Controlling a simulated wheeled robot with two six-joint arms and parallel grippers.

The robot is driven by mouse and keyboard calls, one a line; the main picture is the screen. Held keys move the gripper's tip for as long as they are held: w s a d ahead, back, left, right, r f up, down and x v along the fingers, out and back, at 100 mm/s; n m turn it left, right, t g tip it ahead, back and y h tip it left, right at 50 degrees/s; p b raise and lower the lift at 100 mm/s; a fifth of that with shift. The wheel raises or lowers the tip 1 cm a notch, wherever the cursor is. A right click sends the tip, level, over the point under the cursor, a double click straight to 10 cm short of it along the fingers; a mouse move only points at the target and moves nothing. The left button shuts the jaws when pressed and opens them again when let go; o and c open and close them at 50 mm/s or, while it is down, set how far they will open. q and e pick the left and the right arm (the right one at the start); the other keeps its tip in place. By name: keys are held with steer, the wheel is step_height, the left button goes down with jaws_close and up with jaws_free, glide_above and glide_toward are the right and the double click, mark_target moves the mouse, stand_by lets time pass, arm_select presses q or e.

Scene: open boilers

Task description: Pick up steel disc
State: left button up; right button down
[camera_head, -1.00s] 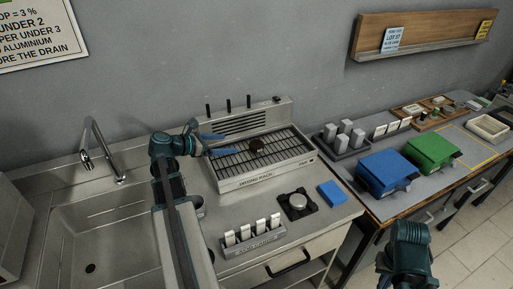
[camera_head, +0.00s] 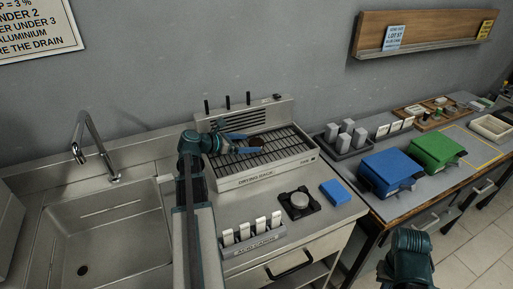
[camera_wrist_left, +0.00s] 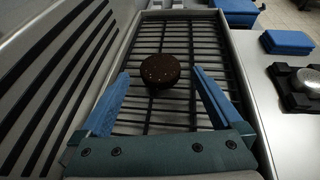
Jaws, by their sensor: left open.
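A dark brown, speckled round disc (camera_wrist_left: 160,70) lies on the bars of the drying rack (camera_wrist_left: 236,70) in the left wrist view. It also shows, partly covered by my fingers, in the head view (camera_head: 243,144). My left gripper (camera_wrist_left: 160,72) is open, its blue fingers on either side of the disc's near part, with a gap to each side. In the head view my left gripper (camera_head: 246,144) hangs over the rack from the left. A silver round disc (camera_head: 299,198) sits in a black holder on the counter. My right gripper is not visible, only part of that arm.
A sink (camera_head: 110,225) is at left. On the counter, a rack of white-tipped pieces (camera_head: 252,239) and a blue block (camera_head: 335,192) stand before the drying rack. Blue (camera_head: 390,170) and green (camera_head: 436,150) boxes are on the right bench. The rack's vented back panel rises close behind.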

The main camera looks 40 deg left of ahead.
mark_target(252, 143)
arm_select(q)
steer(key=x, duration=0.2)
steer(key=shift+w+f, duration=0.2)
steer(key=c, duration=1.5)
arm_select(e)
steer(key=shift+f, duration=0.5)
arm_select(q)
steer(key=shift+r, duration=0.1)
